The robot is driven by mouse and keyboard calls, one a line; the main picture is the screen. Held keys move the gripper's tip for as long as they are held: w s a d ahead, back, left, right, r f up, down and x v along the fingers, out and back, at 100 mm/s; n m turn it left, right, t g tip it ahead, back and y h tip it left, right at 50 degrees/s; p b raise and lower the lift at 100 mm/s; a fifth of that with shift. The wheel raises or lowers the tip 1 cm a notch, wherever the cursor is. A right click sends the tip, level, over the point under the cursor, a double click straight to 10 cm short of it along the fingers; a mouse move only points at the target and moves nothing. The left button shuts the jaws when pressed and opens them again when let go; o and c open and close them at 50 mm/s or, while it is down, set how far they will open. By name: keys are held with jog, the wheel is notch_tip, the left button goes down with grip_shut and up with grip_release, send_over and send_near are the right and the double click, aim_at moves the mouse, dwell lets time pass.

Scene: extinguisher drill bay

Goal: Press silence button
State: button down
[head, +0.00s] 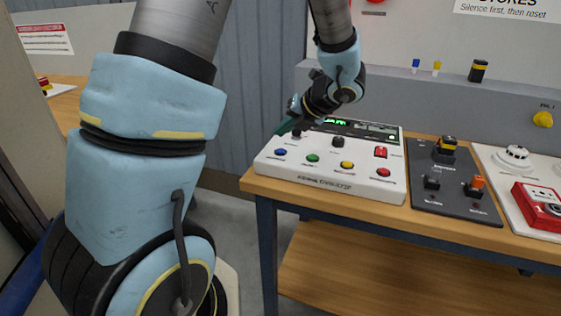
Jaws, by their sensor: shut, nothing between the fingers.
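A white control panel (325,185) lies on the wooden bench. Its front row has a blue button (280,152), a green button (313,158), a yellow button (347,165) and a red button (383,172). Behind them are a black knob (337,142), a red square control (380,152) and a lit green display (336,122). The labels are too small to read, so I cannot tell which control is the silence button. My gripper (283,129) is shut and empty, its teal fingers over the panel's back left corner, behind the blue button. Contact with the panel cannot be told.
A dark panel (455,200) with switches and a white board with a red call box (541,205) lie to the right on the bench (300,205). A grey ledge behind holds small blue, yellow and black items. My arm covers much of the left side.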

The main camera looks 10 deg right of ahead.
aim_at(274, 150)
jog(key=shift+f+b, duration=0.4)
jog(key=shift+f, duration=0.95)
jog(key=shift+f, duration=0.1)
dwell(0.9)
jog(key=shift+f, duration=0.3)
jog(key=shift+f+b, duration=0.35)
jog(key=shift+f, duration=0.1)
dwell(0.6)
jog(key=shift+r, duration=0.15)
jog(key=shift+r+p, duration=0.75)
jog(key=shift+p, duration=0.25)
notch_tip(274, 150, up, 5)
jog(key=p, duration=0.5)
